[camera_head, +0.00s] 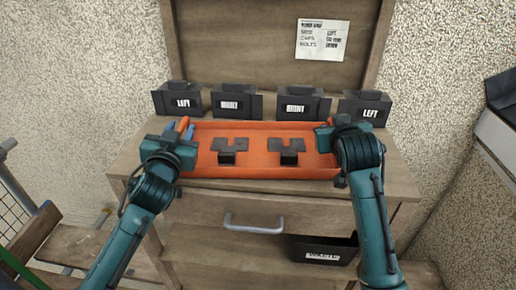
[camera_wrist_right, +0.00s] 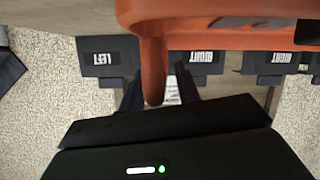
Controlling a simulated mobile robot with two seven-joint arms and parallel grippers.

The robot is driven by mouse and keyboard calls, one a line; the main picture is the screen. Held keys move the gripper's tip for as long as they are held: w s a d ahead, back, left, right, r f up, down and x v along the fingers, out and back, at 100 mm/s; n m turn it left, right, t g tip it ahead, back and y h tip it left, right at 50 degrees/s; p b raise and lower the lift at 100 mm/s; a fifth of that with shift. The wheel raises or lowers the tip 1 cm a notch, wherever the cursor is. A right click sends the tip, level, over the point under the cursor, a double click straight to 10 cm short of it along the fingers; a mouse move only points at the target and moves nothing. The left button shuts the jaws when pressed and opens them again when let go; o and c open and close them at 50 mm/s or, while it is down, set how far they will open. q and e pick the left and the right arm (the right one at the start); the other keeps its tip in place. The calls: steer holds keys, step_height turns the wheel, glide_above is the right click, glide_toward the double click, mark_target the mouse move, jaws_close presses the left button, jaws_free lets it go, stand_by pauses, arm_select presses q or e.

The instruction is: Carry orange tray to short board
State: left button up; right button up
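The orange tray (camera_head: 260,172) lies on the wooden workbench, with two dark notched pieces (camera_head: 230,150) (camera_head: 287,150) in it. Blue bits (camera_head: 186,131) show at its left end. My left gripper (camera_head: 178,140) is at the tray's left end; its fingertips are not clear. My right gripper (camera_head: 328,135) is at the right end. In the right wrist view, the fingers of my right gripper (camera_wrist_right: 158,92) stand apart on either side of an orange tray part (camera_wrist_right: 152,70), with a gap at the right finger. I cannot make out which thing is the short board.
Several black labelled bins (camera_head: 184,102) stand behind the tray on the workbench (camera_head: 385,180). A paper sheet (camera_head: 322,40) hangs on the back panel. Below are a drawer handle (camera_head: 253,226) and a black waste bin (camera_head: 322,251). Wooden boards (camera_head: 75,246) are at lower left.

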arm_select(q)
jaws_close()
arm_select(e)
jaws_close()
arm_select(q)
steer(key=shift+r, duration=0.1)
arm_select(e)
steer(key=shift+r, duration=0.1)
